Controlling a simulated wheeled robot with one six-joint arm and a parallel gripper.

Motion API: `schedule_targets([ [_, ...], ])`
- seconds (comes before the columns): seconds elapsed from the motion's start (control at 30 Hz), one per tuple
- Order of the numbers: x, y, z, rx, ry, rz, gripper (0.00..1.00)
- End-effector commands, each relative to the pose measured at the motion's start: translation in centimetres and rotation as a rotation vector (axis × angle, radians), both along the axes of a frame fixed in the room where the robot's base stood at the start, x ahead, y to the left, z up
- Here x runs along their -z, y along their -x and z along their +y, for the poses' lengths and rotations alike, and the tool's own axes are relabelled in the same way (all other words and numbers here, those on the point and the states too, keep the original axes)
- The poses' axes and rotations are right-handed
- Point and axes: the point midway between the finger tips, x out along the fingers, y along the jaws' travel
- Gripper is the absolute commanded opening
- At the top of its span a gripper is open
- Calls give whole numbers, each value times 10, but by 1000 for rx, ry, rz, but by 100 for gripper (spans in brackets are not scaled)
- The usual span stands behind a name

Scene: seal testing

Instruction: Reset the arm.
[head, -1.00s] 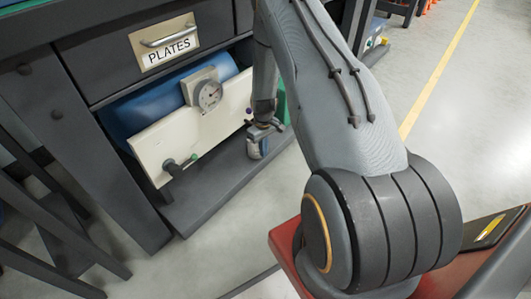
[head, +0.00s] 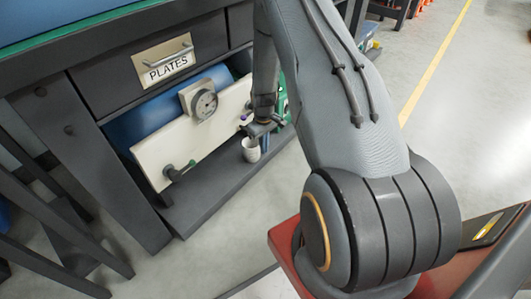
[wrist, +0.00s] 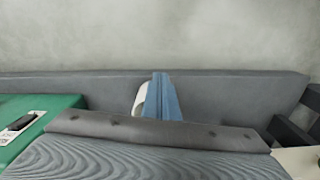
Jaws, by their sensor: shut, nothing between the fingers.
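My arm reaches down in front of the dark bench, and my gripper (head: 265,138) is shut and empty. In the head view it is just above and beside a white cup (head: 250,152) standing on the low grey shelf. In the wrist view the blue closed fingers (wrist: 162,95) partly cover the white cup (wrist: 139,99). From these views I cannot tell whether the fingers touch the cup.
A green box (wrist: 45,120) stands close by. The PLATES drawer (head: 120,75) is above. Open floor (head: 440,130) lies right.

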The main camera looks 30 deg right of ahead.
Motion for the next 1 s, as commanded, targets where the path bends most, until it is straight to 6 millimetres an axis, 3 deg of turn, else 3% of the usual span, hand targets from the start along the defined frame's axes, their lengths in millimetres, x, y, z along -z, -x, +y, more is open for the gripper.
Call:
schedule_targets([
  [0.1, -16, 1, -1, 1, 0, 0, 0],
  [0.37, -24, 0, -1, 4, 0, -1, 0],
  [0.47, -42, -2, 6, 9, 4, -11, 0],
  [0.73, -143, 7, 51, 53, 13, -63, 0],
  [1.0, -237, 46, 102, 103, 12, -120, 0],
])
